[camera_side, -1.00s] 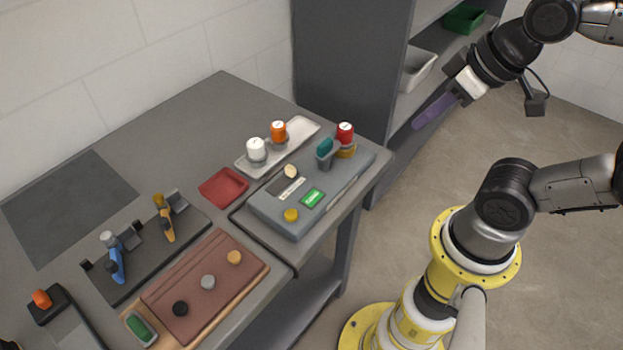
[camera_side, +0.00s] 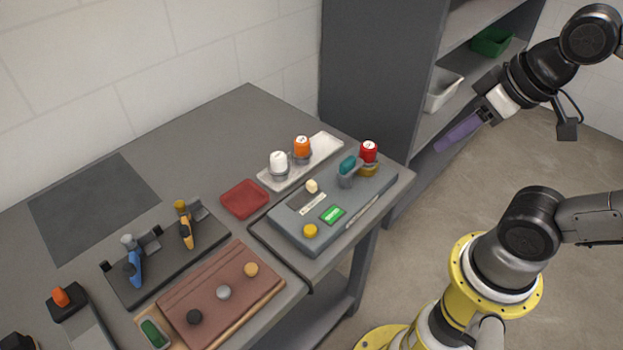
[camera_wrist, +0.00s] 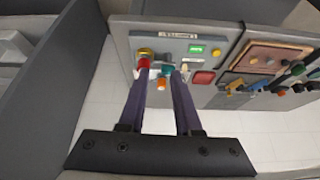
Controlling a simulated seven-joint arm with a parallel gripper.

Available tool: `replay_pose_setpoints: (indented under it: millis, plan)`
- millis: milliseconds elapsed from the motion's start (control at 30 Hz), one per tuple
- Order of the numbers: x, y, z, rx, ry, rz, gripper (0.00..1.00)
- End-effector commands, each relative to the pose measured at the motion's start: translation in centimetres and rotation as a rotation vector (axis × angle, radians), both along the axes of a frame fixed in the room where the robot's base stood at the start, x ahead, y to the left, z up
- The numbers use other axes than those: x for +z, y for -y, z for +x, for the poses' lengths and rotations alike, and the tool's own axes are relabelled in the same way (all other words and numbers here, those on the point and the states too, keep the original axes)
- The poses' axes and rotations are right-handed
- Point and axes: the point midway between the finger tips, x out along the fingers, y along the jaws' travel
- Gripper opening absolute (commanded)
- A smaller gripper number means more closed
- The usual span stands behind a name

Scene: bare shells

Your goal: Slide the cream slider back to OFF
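The cream slider (camera_side: 312,186) is a small pale knob on the grey control panel (camera_side: 285,235), at one end of a dark slot beside a white label strip (camera_side: 313,204). The lettering on the strip is too small to read. My gripper (camera_side: 440,148) is in the air right of the table, well apart from the panel. In the wrist view its two purple fingers (camera_wrist: 160,78) are apart with nothing between them.
The panel also bears a green display (camera_side: 333,214), a yellow button (camera_side: 310,231), a teal handle (camera_side: 347,165) and a red-topped knob (camera_side: 369,152). A tray (camera_side: 327,143) with white and orange capped items stands behind. A grey shelf (camera_side: 375,80) rises at the back.

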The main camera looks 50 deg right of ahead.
Motion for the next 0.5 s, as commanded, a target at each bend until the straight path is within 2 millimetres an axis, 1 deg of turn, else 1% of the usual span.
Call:
replay_pose_setpoints:
  millis: [33, 67, 100, 167, 233, 367, 500]
  plan:
    - [1.0, 0.0, 0.7, -0.012, 0.004, 0.007, 0.43]
    - [1.6, -0.1, 1.2, -0.021, -0.003, 0.012, 0.49]
    - [2.3, -0.2, 2.0, -0.027, -0.014, 0.019, 0.50]
    - [3.1, -0.4, 3.3, -0.035, -0.038, 0.027, 0.50]
    - [3.9, -0.7, 5.1, -0.041, -0.071, 0.036, 0.50]
    - [4.7, -1.7, 8.9, -0.045, -0.141, 0.046, 0.50]
    - [4.3, -3.3, 13.3, -0.038, -0.227, 0.046, 0.50]
